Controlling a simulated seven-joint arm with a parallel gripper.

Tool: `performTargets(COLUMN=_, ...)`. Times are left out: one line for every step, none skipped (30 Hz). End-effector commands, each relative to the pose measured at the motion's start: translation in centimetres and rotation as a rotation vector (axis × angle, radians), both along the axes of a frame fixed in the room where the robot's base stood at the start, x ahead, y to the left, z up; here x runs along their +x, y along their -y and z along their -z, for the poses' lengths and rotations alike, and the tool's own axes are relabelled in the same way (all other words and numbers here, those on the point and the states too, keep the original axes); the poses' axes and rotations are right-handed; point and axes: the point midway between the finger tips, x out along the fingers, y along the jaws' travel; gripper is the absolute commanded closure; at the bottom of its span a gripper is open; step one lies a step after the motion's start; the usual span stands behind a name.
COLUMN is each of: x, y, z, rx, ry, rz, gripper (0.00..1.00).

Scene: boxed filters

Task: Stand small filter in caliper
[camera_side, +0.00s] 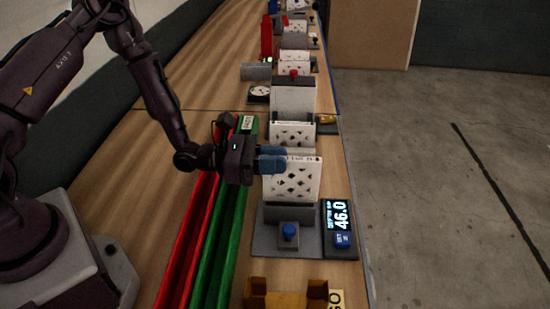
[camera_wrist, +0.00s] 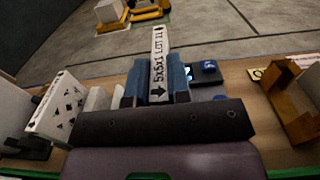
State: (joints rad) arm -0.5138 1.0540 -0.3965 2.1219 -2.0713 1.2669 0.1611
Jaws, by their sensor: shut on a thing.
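A white filter with a dark diamond pattern (camera_side: 290,182) stands upright in my gripper (camera_side: 272,160), whose blue fingers are shut on it near its top. In the wrist view my gripper (camera_wrist: 157,82) grips the filter's edge (camera_wrist: 158,55), which reads "5x5x1 LOT 11" with an arrow. The grey caliper (camera_side: 268,237) is directly below the filter, with a blue knob (camera_side: 289,231) in front and a display (camera_side: 340,216) reading 46.0. The filter's lower edge meets the caliper's grey block in the side view; I cannot tell whether it rests in the slot.
Other patterned filters stand in a row behind, the nearest (camera_side: 292,133) close by. Red (camera_side: 192,240) and green (camera_side: 228,240) channels run along the left. A yellow bracket (camera_side: 262,297) stands at the front, also at right in the wrist view (camera_wrist: 290,105). The bench edge is close at right.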

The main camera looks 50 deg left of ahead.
Motion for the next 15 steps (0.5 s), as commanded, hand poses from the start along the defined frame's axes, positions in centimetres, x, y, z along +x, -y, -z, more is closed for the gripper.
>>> performTargets(x=0.0, y=0.0, z=0.1, rx=0.000, ry=0.000, rz=0.000, gripper=1.00)
performTargets(x=0.0, y=0.0, z=0.2, rx=0.000, ry=0.000, rz=0.000, gripper=1.00)
performTargets(x=0.0, y=0.0, z=0.3, rx=0.000, ry=0.000, rz=0.000, gripper=1.00)
performTargets(x=0.0, y=0.0, z=0.4, rx=-0.001, ry=-0.001, rz=0.000, gripper=1.00)
performTargets(x=0.0, y=0.0, z=0.4, rx=-0.001, ry=-0.001, rz=0.000, gripper=1.00)
performTargets(x=0.0, y=0.0, z=0.6, rx=-0.001, ry=-0.001, rz=0.000, gripper=1.00)
performTargets(x=0.0, y=0.0, z=0.6, rx=-0.001, ry=-0.001, rz=0.000, gripper=1.00)
performTargets(x=0.0, y=0.0, z=0.7, rx=0.000, ry=0.000, rz=0.000, gripper=1.00)
performTargets(x=0.0, y=0.0, z=0.9, rx=0.000, ry=0.000, rz=0.000, gripper=1.00)
performTargets(x=0.0, y=0.0, z=0.9, rx=0.000, ry=0.000, rz=0.000, gripper=1.00)
performTargets(x=0.0, y=0.0, z=1.0, rx=-0.001, ry=-0.001, rz=0.000, gripper=1.00)
performTargets(x=0.0, y=0.0, z=1.2, rx=-0.001, ry=-0.001, rz=0.001, gripper=1.00)
performTargets(x=0.0, y=0.0, z=1.3, rx=-0.001, ry=-0.001, rz=0.001, gripper=1.00)
performTargets(x=0.0, y=0.0, z=1.4, rx=-0.001, ry=-0.001, rz=0.001, gripper=1.00)
performTargets(x=0.0, y=0.0, z=1.5, rx=-0.001, ry=-0.001, rz=0.001, gripper=1.00)
